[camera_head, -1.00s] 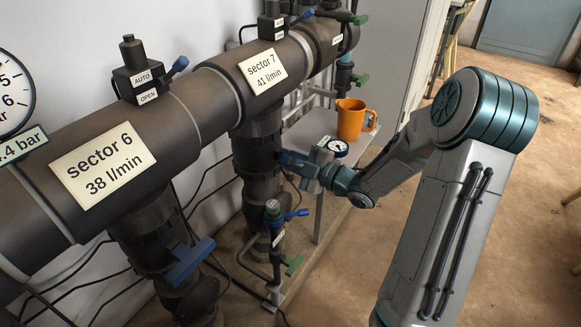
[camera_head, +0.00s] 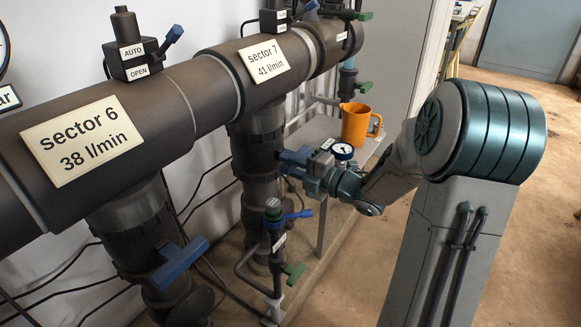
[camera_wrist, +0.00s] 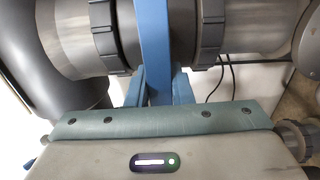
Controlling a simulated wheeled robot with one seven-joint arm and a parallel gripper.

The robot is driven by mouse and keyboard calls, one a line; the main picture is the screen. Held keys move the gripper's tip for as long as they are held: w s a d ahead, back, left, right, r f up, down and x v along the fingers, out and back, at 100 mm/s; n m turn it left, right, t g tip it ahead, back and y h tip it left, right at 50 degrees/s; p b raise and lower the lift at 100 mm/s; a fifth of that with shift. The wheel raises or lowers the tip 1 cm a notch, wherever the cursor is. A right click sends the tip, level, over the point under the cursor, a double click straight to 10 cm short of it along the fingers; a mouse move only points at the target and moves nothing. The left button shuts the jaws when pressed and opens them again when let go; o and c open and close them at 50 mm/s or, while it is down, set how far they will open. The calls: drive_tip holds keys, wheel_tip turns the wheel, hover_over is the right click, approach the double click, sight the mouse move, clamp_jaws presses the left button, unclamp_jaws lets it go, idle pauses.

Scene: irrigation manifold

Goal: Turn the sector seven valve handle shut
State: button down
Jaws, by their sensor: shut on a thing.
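The sector seven valve handle is a blue bar on the dark vertical pipe below the "sector 7, 41 l/min" label (camera_head: 265,62). In the head view the blue handle (camera_head: 293,157) shows just left of my gripper (camera_head: 309,164). In the wrist view the blue handle (camera_wrist: 154,45) runs up the middle of the picture, across the grey valve body (camera_wrist: 75,38). My gripper (camera_wrist: 156,88) is shut on the handle, with one blue finger on each side of it. The head view hides most of the grip.
The sector six pipe has its own blue handle (camera_head: 180,264) at lower left. A small filter with a blue lever (camera_head: 298,215) and a green tap (camera_head: 293,273) stands below my gripper. An orange mug (camera_head: 356,122) and a gauge (camera_head: 342,151) are close behind it.

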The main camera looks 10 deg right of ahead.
idle(0.4)
drive_tip(key=c, duration=1.3)
unclamp_jaws()
drive_tip(key=shift+s+d, duration=0.1)
drive_tip(key=shift+p+v, duration=2.05)
drive_tip(key=shift+v, duration=4.75)
